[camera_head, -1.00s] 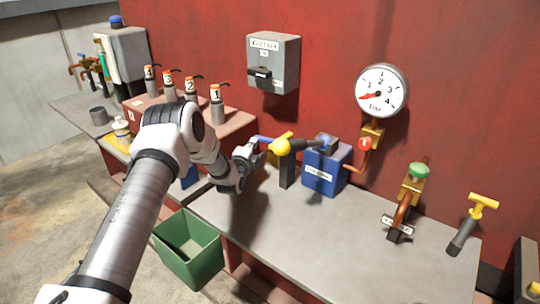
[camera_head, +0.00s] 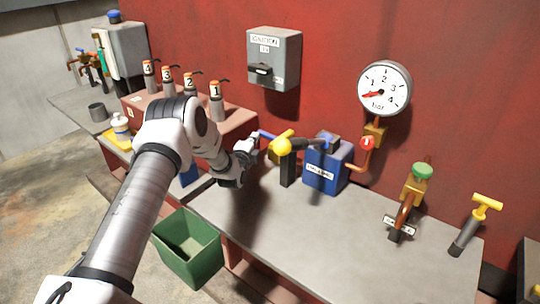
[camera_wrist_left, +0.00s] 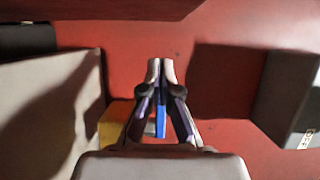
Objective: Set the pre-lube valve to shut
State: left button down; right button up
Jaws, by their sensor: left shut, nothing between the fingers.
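A brass-yellow valve body (camera_head: 280,137) with a blue lever (camera_head: 266,135) stands at the back of the bench, partly hidden behind a yellow ball on a black handle. The lever points left, towards my left gripper. I cannot read a pre-lube label on it. My left gripper (camera_head: 254,142) is shut and empty, close to the lever's left end; I cannot tell whether they touch. In the left wrist view my gripper (camera_wrist_left: 161,70) has its fingertips together, and a blue strip (camera_wrist_left: 161,122) shows behind and between the fingers. My right gripper is not in view.
The yellow ball (camera_head: 282,146) and a labelled blue box (camera_head: 325,168) stand just right of the gripper. A gauge (camera_head: 384,88), a green-topped valve (camera_head: 421,171) and a yellow T-handle (camera_head: 485,202) are farther right. A green bin (camera_head: 190,255) is below. The front bench top (camera_head: 320,235) is clear.

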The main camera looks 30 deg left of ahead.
pick_arm(q)
jog(key=shift+r, duration=0.1)
jog(key=shift+s+d, duration=0.15)
jog(key=shift+s, duration=0.2)
jog(key=v, duration=1.1)
jog(key=shift+s, duration=0.15)
